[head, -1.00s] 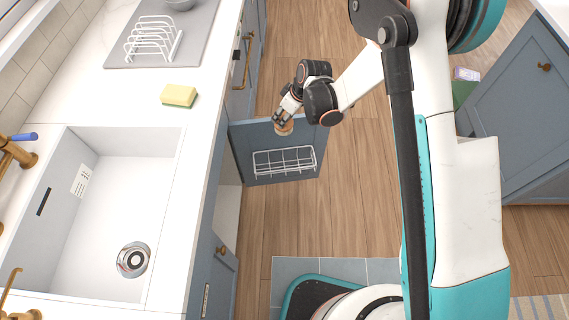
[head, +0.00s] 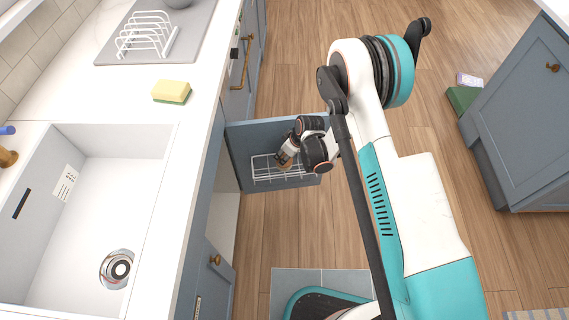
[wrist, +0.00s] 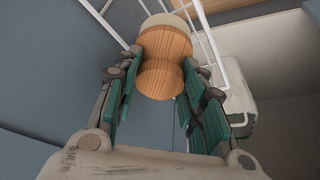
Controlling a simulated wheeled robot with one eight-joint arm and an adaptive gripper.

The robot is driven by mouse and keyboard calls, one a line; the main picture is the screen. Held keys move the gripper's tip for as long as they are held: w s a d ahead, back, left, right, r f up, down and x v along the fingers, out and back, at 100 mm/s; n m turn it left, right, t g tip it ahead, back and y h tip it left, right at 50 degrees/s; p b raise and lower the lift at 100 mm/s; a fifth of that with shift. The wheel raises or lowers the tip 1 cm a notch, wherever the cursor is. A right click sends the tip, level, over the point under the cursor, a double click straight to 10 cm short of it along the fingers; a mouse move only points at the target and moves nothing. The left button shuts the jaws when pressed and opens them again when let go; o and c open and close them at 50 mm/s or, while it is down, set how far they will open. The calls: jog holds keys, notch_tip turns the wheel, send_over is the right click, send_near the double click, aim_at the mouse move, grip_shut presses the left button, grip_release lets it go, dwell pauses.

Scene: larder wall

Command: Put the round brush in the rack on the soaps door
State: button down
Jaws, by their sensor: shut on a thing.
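The round brush (wrist: 165,62) has a wooden body and a pale end. My gripper (wrist: 160,82) is shut on its wooden part, with green finger pads on both sides. In the head view the brush (head: 285,166) shows below my gripper (head: 287,158), at the white wire rack (head: 262,172) on the inside of the open blue door (head: 243,150). In the wrist view white rack wires (wrist: 203,22) pass on both sides of the brush's pale end. The brush appears within the rack's outline; I cannot tell whether it touches the rack's bottom.
A pale block-like thing (wrist: 238,108) lies beyond the wires in the wrist view. The counter edge and sink (head: 100,230) are left of the door. A yellow-green sponge (head: 172,91) lies on the counter.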

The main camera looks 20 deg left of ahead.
jog(key=shift+f+b, duration=0.8)
jog(key=shift+f, duration=1.6)
jog(key=shift+f, duration=0.15)
jog(key=c, duration=1.3)
grip_release()
jog(key=p+v, duration=0.4)
jog(key=v, duration=0.8)
